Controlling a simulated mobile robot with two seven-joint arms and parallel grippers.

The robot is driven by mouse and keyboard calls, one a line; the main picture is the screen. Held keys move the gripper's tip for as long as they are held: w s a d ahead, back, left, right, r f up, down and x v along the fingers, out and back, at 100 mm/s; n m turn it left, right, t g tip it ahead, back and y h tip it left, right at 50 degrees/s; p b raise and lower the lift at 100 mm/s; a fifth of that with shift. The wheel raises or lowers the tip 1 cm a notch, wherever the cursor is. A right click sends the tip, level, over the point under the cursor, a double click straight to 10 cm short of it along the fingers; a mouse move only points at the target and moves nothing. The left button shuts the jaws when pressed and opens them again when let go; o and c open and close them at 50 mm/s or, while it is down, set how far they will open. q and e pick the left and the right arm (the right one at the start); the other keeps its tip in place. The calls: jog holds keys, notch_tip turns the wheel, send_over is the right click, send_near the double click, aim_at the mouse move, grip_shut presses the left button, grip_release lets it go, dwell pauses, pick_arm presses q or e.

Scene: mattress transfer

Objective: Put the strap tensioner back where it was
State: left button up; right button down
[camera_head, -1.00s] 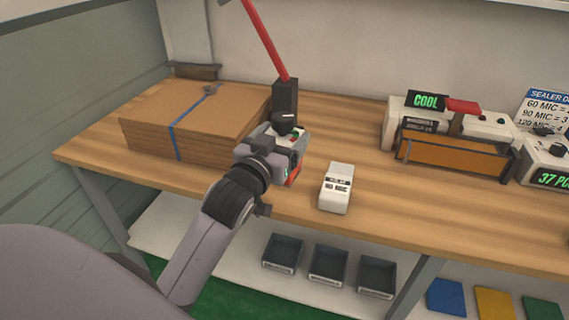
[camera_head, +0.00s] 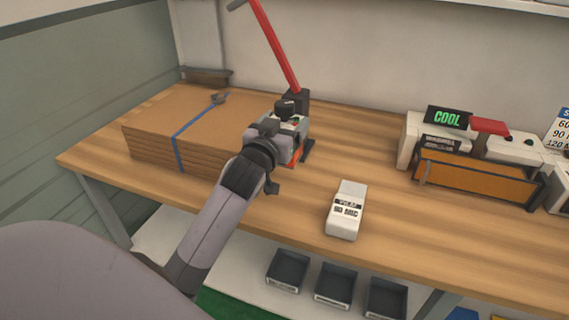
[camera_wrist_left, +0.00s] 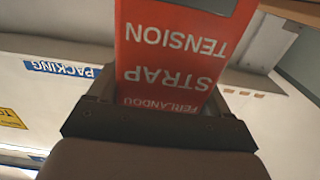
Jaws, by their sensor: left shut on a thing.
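The strap tensioner (camera_wrist_left: 172,50) shows in the left wrist view as a red body with white "STRAP TENSION" lettering, upside down in the picture. My left gripper (camera_head: 290,127) is shut on it. In the head view the gripper mostly hides it, and a little red-orange shows under the jaws. A long red lever (camera_head: 275,45) with a dark block at its foot rises just behind the gripper. I cannot tell whether it belongs to the held tensioner. A dark flat foot (camera_head: 308,151) shows just right of the gripper. My right gripper is not in view.
Left on the wooden bench (camera_head: 290,210) lies a cardboard stack (camera_head: 150,130) with a blue strap. A white "90 MIC" device (camera_head: 345,212) stands in front. A sealer with a "COOL" display (camera_head: 447,117) stands right. Bare bench lies between them.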

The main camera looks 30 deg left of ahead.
pick_arm(q)
notch_tip(320, 180, down, 10)
jog(key=shift+r+b, duration=0.25)
jog(key=shift+b, duration=0.4)
jog(key=shift+s+d+f+b, duration=0.15)
jog(key=shift+f+b, duration=0.25)
jog(key=shift+f, duration=0.3)
jog(key=o, duration=1.6)
jog(key=shift+f, duration=0.3)
jog(key=shift+o, duration=0.2)
jog(key=shift+r+p, duration=0.55)
jog(key=shift+r, duration=0.1)
jog(key=v, duration=1.1)
jog(key=shift+s+r+b, duration=0.2)
jog(key=shift+s+b, duration=0.15)
jog(key=shift+b, duration=0.1)
